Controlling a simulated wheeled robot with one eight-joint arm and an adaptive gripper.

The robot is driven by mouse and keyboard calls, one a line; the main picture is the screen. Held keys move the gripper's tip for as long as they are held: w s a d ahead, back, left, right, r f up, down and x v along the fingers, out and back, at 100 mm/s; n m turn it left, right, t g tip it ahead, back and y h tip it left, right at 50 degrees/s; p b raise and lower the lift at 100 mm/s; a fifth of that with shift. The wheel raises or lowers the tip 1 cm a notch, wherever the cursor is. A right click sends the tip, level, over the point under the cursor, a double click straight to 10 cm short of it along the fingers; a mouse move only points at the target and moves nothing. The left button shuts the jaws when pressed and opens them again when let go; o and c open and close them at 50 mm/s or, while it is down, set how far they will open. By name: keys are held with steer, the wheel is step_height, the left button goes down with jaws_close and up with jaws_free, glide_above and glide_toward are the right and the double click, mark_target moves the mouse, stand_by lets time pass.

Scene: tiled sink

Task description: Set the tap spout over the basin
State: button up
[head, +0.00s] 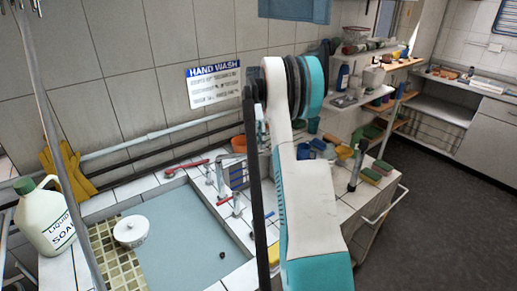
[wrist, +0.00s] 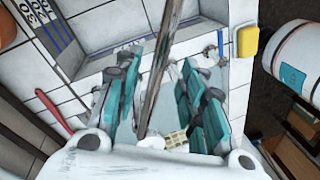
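The pale blue basin (head: 185,235) lies sunk in the white tiled counter in the head view. The tap (head: 220,180) stands at its back right edge, with a red lever (head: 187,164) to the left and another lever (head: 225,200) in front. My arm covers part of this area, and I cannot make out the spout's direction or my gripper's fingertips there. In the wrist view my gripper (wrist: 160,85) has its teal fingers spread apart. A long metallic bar (wrist: 164,65) runs through the gap between them; I cannot tell whether it is the spout or whether it touches a finger.
A soap jug (head: 47,218) stands left of the basin. Cups and sponges (head: 370,173) crowd the counter right of my arm. A yellow sponge (wrist: 247,41) shows in the wrist view.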

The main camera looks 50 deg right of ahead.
step_height(320, 180, up, 8)
steer(key=w+d, duration=0.1)
steer(key=shift+w, duration=0.15)
stand_by(0.5)
